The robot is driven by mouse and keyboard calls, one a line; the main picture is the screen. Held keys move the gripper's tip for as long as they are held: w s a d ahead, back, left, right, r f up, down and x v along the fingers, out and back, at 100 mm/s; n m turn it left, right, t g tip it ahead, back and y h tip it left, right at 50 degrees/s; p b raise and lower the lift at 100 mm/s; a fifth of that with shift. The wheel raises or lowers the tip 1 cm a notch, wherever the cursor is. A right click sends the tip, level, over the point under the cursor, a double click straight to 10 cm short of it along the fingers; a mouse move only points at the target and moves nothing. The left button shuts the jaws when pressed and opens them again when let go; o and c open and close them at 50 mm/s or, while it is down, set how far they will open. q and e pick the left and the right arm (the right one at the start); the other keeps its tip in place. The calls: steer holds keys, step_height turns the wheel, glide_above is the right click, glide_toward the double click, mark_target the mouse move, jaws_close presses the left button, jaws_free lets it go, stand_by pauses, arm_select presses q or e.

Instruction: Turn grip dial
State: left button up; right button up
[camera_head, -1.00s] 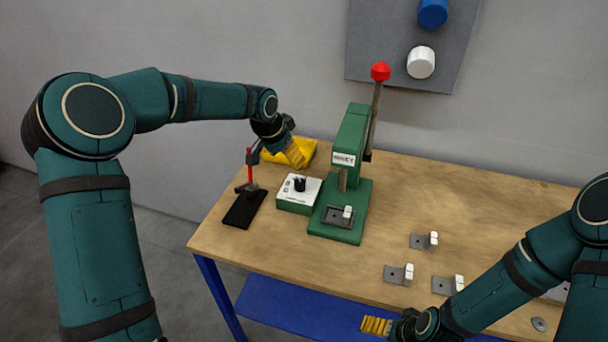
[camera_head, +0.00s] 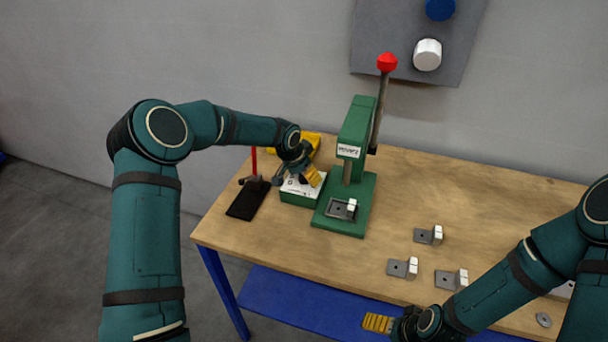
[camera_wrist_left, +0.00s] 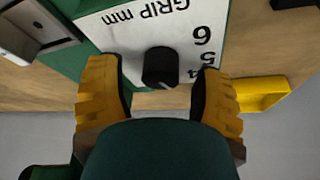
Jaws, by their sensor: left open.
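The grip dial (camera_wrist_left: 160,67) is a black knob on a white panel (camera_wrist_left: 190,25) marked "GRIP mm" with numbers. In the left wrist view it stands between the two yellow fingers of my left gripper (camera_wrist_left: 160,95), which is open. Gaps show on both sides of the knob. In the head view the dial box (camera_head: 298,197) is green with a white top, and my left gripper (camera_head: 306,178) is over it, hiding most of the knob. My right gripper (camera_head: 378,323) is at the table's front edge; its yellow fingers show, but their gap is unclear.
A green press (camera_head: 352,150) with a red-knobbed lever stands right of the dial box. A black pad (camera_head: 247,201) with a red-topped stand is to the left, and a yellow tray (camera_head: 313,139) behind. Several metal brackets (camera_head: 403,268) lie on the table (camera_head: 480,200).

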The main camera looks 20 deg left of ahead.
arm_select(q)
jaws_close()
steer(key=shift+r+m+h+p, duration=0.1)
steer(key=shift+m+h+p, duration=0.3)
steer(key=shift+m+p, duration=0.35)
steer(key=shift+m+g+h, duration=0.3)
steer(key=shift+m+g, duration=0.2)
steer(key=shift+m, duration=0.85)
jaws_free()
